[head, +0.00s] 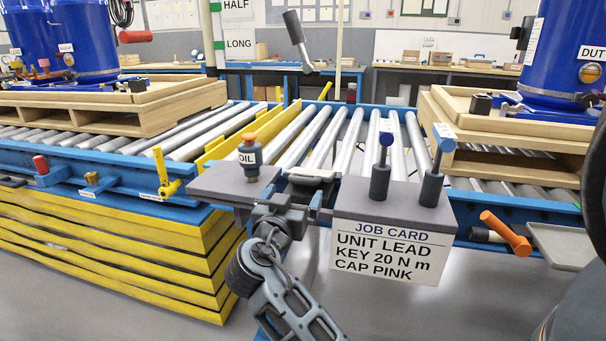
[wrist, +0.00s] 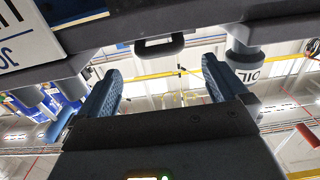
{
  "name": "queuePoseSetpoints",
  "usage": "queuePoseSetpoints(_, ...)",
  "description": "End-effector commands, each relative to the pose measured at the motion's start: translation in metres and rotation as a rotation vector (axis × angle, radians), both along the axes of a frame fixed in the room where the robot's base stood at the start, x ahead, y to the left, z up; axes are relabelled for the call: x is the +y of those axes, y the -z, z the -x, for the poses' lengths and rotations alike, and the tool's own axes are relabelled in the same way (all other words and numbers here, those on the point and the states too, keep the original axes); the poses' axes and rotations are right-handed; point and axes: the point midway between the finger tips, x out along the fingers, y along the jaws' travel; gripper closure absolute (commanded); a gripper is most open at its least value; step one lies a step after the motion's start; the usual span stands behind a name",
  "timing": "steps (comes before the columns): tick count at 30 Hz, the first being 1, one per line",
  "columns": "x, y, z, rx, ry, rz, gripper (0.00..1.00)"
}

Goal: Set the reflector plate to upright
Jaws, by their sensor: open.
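No part in view is marked as the reflector plate. A small pale grey plate (head: 312,173) sits at the conveyor's near edge, between the oil shelf and the job card stand, and looks roughly flat; I cannot tell for sure that it is the reflector plate. My gripper (head: 302,196) is just below and in front of it, partly hidden by my own wrist. In the wrist view my gripper (wrist: 162,68) is open, with both fingers apart and nothing between them. A dark loop-shaped part (wrist: 160,46) shows just beyond the fingertips, apart from them.
The oil shelf (head: 215,190) with an oil bottle (head: 250,155) is left of my gripper. The job card (head: 390,245) hangs close on the right, under two upright blue-topped tools (head: 381,175). An orange lever (head: 505,235) and a grey flat plate (head: 568,245) are farther right.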

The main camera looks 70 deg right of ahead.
Motion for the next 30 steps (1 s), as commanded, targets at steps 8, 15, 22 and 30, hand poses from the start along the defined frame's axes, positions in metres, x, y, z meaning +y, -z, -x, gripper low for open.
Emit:
queuePoseSetpoints(8,-0.032,-0.003,-0.002,-0.001,0.008,0.003,0.0)
queuePoseSetpoints(15,-0.066,-0.002,-0.005,0.0,0.006,0.002,0.0)
queuePoseSetpoints(22,-0.078,-0.001,-0.006,0.0,0.004,0.002,0.0)
queuePoseSetpoints(30,-0.078,-0.001,-0.006,0.0,0.003,0.002,0.05)
